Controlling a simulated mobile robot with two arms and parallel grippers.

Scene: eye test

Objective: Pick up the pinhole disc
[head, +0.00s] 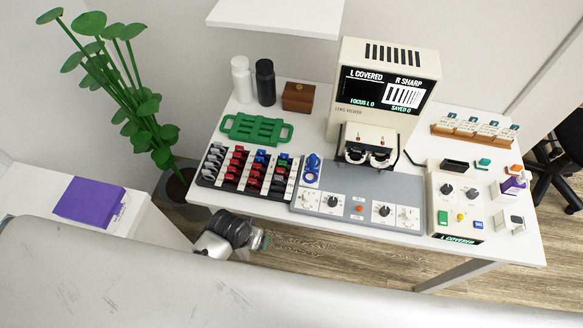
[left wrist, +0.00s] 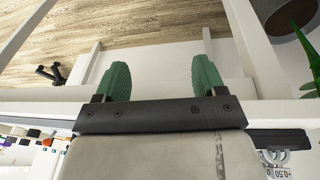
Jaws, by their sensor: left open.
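I cannot make out for sure which item is the pinhole disc. Small lens pieces in red, blue, black and grey stand in several rows in the dark lens rack (head: 206,178) at the table's left front. A blue round piece (head: 312,161) stands just right of the rack. My left gripper (head: 260,240) is off the table's front edge, below the rack, apart from everything on it. In the left wrist view its green fingers (left wrist: 160,80) are spread, with nothing between them. My right gripper is in neither view.
The lens viewer (head: 385,75) reads "L COVERED" and "R SHARP". Before it is a grey control panel (head: 340,188); right of that, a cream button box (head: 470,213). A green tray (head: 256,130), two bottles and a wooden box (head: 298,97) stand behind. A plant (head: 120,85) is left.

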